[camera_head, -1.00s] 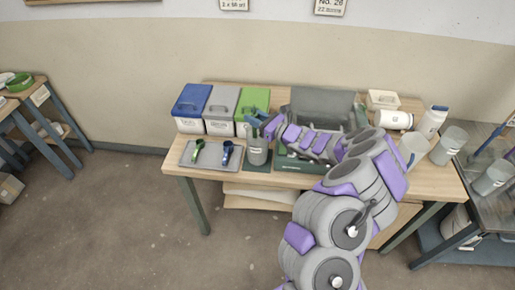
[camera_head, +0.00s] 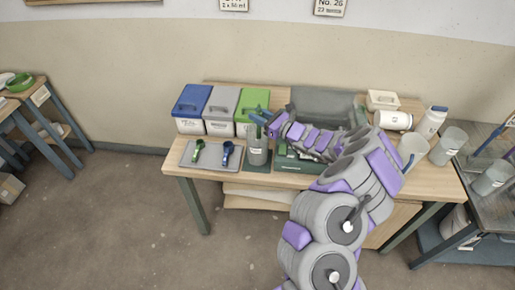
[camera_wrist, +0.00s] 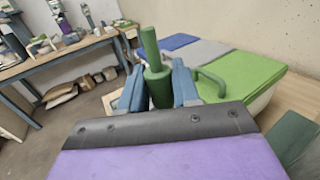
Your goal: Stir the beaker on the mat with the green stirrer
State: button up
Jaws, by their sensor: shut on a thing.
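Blue, grey and green lidded buckets (camera_head: 220,128) stand behind the beaker. Left of it, a grey tray (camera_head: 210,164) holds a green tool (camera_head: 198,151) and a blue tool (camera_head: 227,153). White containers (camera_head: 393,120) and cups (camera_head: 448,145) crowd the right side.

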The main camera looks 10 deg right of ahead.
jog(key=shift+s+a, duration=0.25)
jog(key=shift+a, duration=0.2)
jog(key=shift+s+a, duration=0.2)
jog(key=shift+a, duration=0.25)
jog(key=shift+w+d, duration=0.3)
jog(key=shift+d, duration=0.25)
jog(key=shift+w+d, duration=0.25)
jog(key=shift+d, duration=0.25)
jog(key=shift+s+a+b, duration=0.2)
jog(key=shift+s+a, duration=0.1)
jog(key=shift+a, duration=0.25)
jog(key=shift+s+a+b, duration=0.15)
jog(key=shift+s+a, duration=0.1)
jog(key=shift+a, duration=0.25)
